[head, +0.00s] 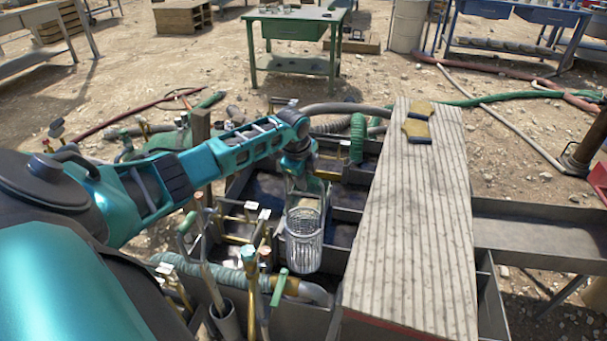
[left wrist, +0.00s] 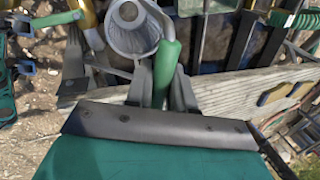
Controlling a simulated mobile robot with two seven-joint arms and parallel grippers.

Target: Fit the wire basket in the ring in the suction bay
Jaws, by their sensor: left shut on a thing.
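The wire basket (head: 304,238) is a grey mesh cylinder hanging roughly upright below my left gripper (head: 301,182) in the head view. In the left wrist view, the basket (left wrist: 130,30) shows its round open mouth and a green grip. My left gripper (left wrist: 163,90) is shut on that green grip. The basket is over the dark compartments of the tank (head: 343,214); I cannot tell whether its bottom touches anything. I cannot make out the ring, which may be hidden behind the basket. My right gripper is in neither view.
Valves with green handles and a ribbed hose (head: 235,280) crowd the left and front. A green hose (head: 357,138) stands behind.

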